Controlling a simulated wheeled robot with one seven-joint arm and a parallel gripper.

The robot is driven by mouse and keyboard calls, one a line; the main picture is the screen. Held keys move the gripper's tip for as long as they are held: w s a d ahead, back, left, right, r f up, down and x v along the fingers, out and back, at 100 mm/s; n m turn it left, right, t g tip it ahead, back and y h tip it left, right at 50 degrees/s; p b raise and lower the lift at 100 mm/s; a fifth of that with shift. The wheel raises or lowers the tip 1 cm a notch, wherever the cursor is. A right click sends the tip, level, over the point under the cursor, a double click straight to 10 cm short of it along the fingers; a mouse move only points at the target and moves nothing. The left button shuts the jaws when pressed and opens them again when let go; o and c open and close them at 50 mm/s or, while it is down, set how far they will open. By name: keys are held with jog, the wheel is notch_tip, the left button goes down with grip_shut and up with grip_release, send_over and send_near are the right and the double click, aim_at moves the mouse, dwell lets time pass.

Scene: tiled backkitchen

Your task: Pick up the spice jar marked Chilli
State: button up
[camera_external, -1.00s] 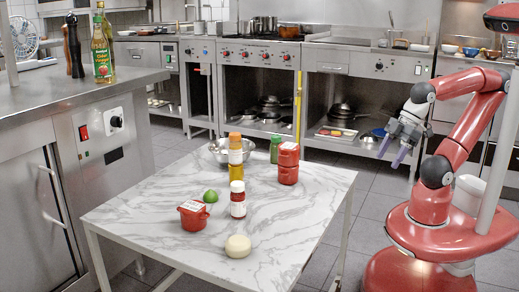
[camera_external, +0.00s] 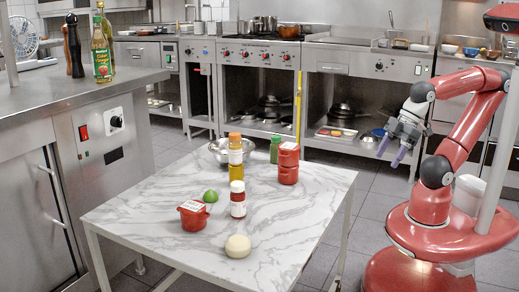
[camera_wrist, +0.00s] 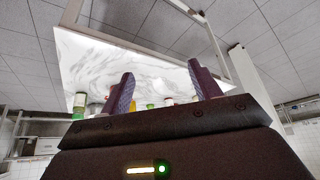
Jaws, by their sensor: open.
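I cannot tell which jar is marked Chilli. My gripper (camera_external: 391,153) is open and empty, in the air right of the table, well apart from every jar. In the wrist view its two fingers (camera_wrist: 161,73) are spread, and the things on the table are partly hidden behind the gripper body.
An orange-capped bottle (camera_external: 236,158), a metal bowl (camera_external: 219,149), a lime (camera_external: 211,196), a red tub (camera_external: 193,215) and a pale round item (camera_external: 238,246) share the table. A steel counter (camera_external: 120,82) stands left. The table's right front part is clear.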

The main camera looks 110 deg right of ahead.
jog(key=w+r, duration=0.5)
jog(key=w, duration=0.4)
jog(key=g+b, duration=0.1)
jog(key=b, duration=0.2)
send_over(238, 183)
jog(key=s, duration=0.2)
notch_tip(238, 183, down, 4)
jog(key=shift+d+r+n, duration=0.1)
jog(key=shift+d+n, duration=0.05)
jog(key=shift+n, duration=0.25)
jog(key=x, duration=0.7)
jog(key=shift+w+a+f, duration=0.15)
jog(key=shift+a+f, duration=0.1)
jog(key=shift+f, duration=0.15)
jog(key=shift+c, duration=0.2)
jog(key=c, duration=1.1)
